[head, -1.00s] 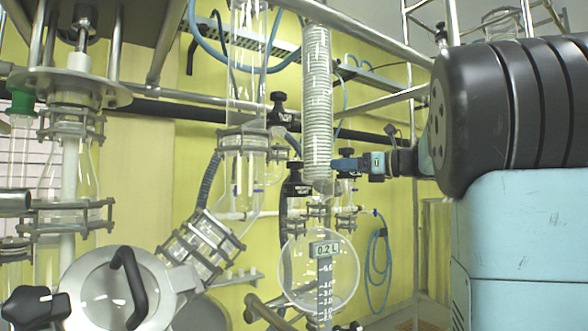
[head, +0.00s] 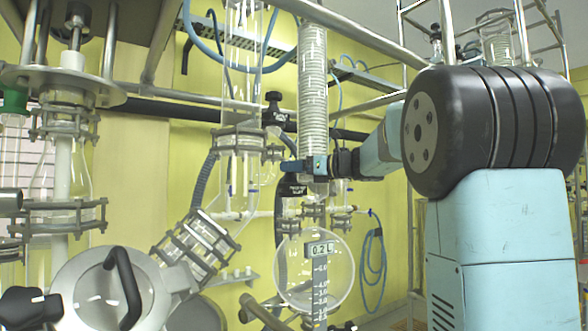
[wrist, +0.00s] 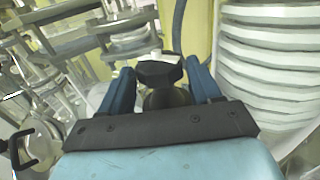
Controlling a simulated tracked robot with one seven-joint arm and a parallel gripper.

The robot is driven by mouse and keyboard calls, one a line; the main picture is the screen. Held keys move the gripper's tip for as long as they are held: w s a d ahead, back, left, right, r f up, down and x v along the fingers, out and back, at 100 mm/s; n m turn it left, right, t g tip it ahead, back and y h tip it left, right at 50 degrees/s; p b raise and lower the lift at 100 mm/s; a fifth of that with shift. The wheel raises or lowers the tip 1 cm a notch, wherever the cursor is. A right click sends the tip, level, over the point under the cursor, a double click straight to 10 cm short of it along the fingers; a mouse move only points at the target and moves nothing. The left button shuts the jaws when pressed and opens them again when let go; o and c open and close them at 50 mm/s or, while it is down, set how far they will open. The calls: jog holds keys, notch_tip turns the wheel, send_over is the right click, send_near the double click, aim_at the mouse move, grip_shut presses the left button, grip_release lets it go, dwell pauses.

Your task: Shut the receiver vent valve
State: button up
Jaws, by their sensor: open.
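My gripper (wrist: 160,68) is open, with its two blue fingers on either side of a black valve knob (wrist: 158,74) in the wrist view. I see small gaps beside the knob and cannot tell whether a finger touches it. In the head view my gripper (head: 284,166) reaches left across the lower part of the ribbed glass column. A black valve body (head: 296,189) shows just below the fingers; its top is hidden behind them. No label that I can read names the vent valve.
The ribbed column (head: 313,85) stands close to my gripper, and at right in the wrist view (wrist: 270,65). Another black knob (head: 273,99) sits higher up. A round glass receiver (head: 342,270) hangs below. Clamped glassware (head: 200,240) lies to the left.

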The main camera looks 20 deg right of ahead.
jog(key=shift+c, duration=0.3)
jog(key=c, duration=0.6)
jog(key=shift+a, duration=0.45)
jog(key=shift+c, duration=0.5)
jog(key=shift+d, duration=0.3)
jog(key=shift+m+t+h, duration=0.3)
jog(key=shift+h, duration=0.1)
jog(key=m+t+h, duration=0.2)
jog(key=h, duration=0.1)
jog(key=m+t+h, duration=0.1)
jog(key=h, duration=0.1)
jog(key=shift+s+a+m, duration=0.15)
jog(key=shift+a+m, duration=0.2)
jog(key=shift+m, duration=0.05)
jog(key=shift+m+t+h, duration=0.7)
jog(key=shift+m+h, duration=0.7)
jog(key=shift+h, duration=0.7)
jog(key=shift+f+m+h, duration=0.1)
jog(key=shift+m+h, duration=0.5)
jog(key=shift+h, duration=0.3)
